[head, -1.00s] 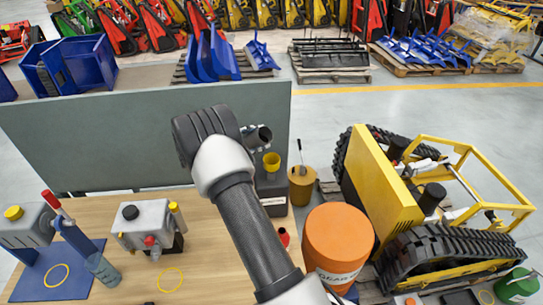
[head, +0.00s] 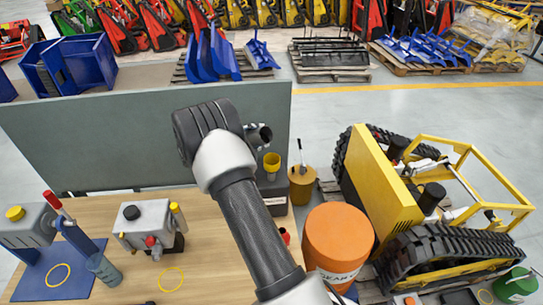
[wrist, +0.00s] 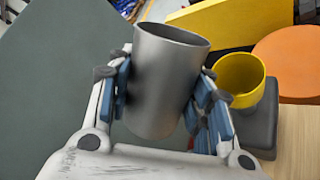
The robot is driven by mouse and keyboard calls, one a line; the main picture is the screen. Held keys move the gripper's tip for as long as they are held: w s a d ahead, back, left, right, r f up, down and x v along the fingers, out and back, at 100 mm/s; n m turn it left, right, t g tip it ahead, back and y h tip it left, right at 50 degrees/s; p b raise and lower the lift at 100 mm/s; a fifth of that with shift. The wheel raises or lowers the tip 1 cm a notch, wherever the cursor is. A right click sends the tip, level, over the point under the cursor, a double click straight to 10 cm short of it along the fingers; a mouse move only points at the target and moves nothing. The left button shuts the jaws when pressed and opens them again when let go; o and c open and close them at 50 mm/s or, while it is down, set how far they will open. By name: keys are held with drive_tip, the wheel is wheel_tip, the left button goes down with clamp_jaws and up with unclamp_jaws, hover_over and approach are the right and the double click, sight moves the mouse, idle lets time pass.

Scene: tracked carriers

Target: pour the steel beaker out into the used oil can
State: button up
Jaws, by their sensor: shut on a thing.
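The steel beaker (wrist: 160,85) is grey and open-topped, held between the blue-padded fingers of my gripper (wrist: 165,88). My gripper is shut on its sides. In the wrist view its rim is up and leans slightly right; its contents cannot be seen. In the head view only part of the beaker (head: 260,134) shows beside my wrist, tilted. The used oil can (head: 273,200) is dark, with a yellow funnel (head: 272,162) on top. In the wrist view the can (wrist: 260,128) and its funnel (wrist: 239,78) are right of the beaker, with a gap between.
A grey-green panel (head: 90,135) stands behind the wooden bench (head: 205,235). An orange drum (head: 338,240) and a yellow tracked carrier (head: 440,240) are to the right. A brown pot (head: 302,186) stands just right of the can. Grey housings (head: 147,222) occupy the bench's left.

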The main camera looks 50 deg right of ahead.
drive_tip(key=shift+w, duration=0.1)
drive_tip(key=shift+f+m, duration=0.1)
drive_tip(key=shift+m, duration=0.2)
drive_tip(key=shift+s+t, duration=0.2)
drive_tip(key=shift+t, duration=0.1)
drive_tip(key=shift+w+f, duration=0.15)
drive_tip(key=shift+w, duration=0.05)
idle(0.5)
drive_tip(key=shift+s+m, duration=0.15)
drive_tip(key=shift+m, duration=0.15)
idle(0.8)
